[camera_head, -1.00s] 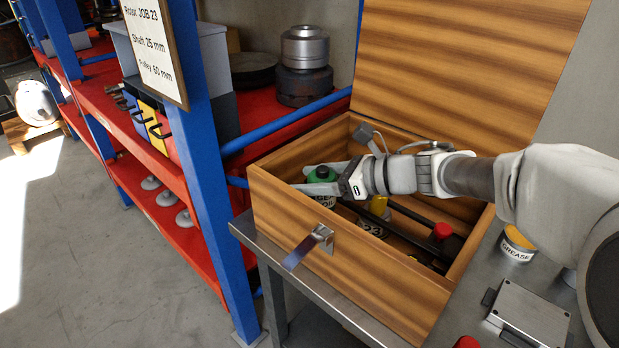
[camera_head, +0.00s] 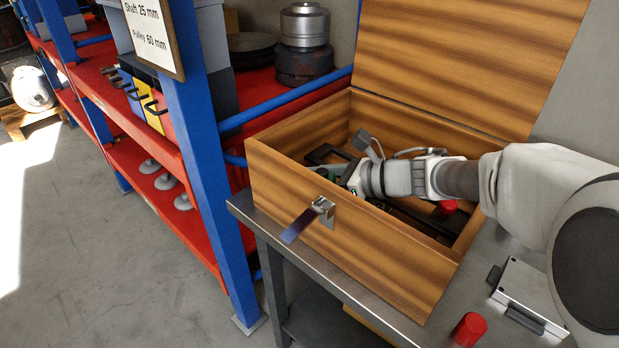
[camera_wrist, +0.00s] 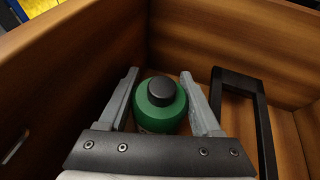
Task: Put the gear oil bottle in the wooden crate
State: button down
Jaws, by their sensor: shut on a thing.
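The gear oil bottle (camera_wrist: 158,112) is green with a black cap. In the wrist view it stands between the two fingers of my gripper (camera_wrist: 160,98), which is shut on it. The bottle is down inside the wooden crate (camera_head: 347,250), near its front left corner. Whether its base touches the crate floor is hidden. In the head view only a bit of green (camera_head: 328,177) shows beside my gripper (camera_head: 337,180), and the front wall hides the rest. The crate's lid (camera_head: 450,60) stands open at the back.
A black frame-like object (camera_wrist: 240,85) lies in the crate right of the bottle. A red-capped item (camera_head: 447,207) is further right inside. A red cap (camera_head: 469,328) and a metal box (camera_head: 530,295) are on the bench. A blue and red shelf (camera_head: 205,130) stands at left.

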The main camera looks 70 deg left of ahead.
jog(key=shift+f+b, duration=0.55)
jog(key=shift+b, duration=0.1)
grip_release()
jog(key=w+d+r+p, duration=0.3)
jog(key=w+d+r, duration=0.4)
jog(key=w+r, duration=0.2)
notch_tip(320, 180, up, 2)
jog(key=shift+w+d+r, duration=0.1)
jog(key=shift+w+d, duration=0.05)
dwell(0.4)
